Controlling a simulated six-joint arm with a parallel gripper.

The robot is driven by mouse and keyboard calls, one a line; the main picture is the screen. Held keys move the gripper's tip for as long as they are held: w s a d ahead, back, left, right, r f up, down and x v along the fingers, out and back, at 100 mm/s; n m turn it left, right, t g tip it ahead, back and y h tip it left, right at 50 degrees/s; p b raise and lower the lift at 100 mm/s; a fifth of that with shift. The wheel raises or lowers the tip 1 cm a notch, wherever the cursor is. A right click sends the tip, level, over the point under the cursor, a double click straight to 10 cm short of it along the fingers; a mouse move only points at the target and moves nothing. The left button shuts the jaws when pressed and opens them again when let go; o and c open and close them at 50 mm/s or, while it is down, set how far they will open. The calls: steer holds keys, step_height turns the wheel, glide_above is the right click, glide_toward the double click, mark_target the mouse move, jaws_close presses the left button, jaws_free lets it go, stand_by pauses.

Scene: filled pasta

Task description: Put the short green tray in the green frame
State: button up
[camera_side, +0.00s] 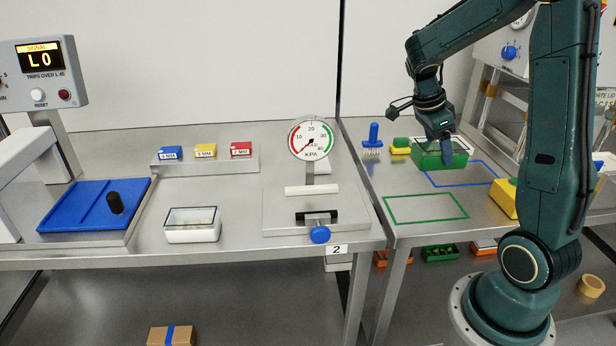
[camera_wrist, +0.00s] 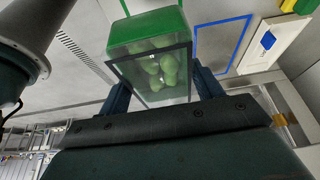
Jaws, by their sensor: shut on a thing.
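A green tray (camera_side: 430,161) with green filled pasta inside is at the back of the right table, behind the blue frame. My gripper (camera_side: 437,148) comes down on it from above and is shut on it. In the wrist view the tray (camera_wrist: 146,28) sits between my two fingers (camera_wrist: 162,88), with a dark-rimmed clear face towards the camera. I cannot tell whether it touches the table. The green frame (camera_side: 396,221) is an outline on the table, nearer the front, and it is empty.
The blue frame (camera_side: 433,185) lies empty between the tray and the green frame. A blue brush (camera_side: 373,134) and a yellow-and-green item (camera_side: 400,145) stand left of the tray. A yellow block (camera_side: 504,197) is at right. Other trays (camera_side: 440,253) sit on the lower shelf.

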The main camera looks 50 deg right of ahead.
mark_target(417, 149)
step_height(417, 149, down, 10)
steer(key=shift+r, duration=0.1)
steer(key=shift+f, duration=1.9)
steer(key=shift+f, duration=0.1)
steer(key=o, duration=1.2)
steer(key=v, duration=1.2)
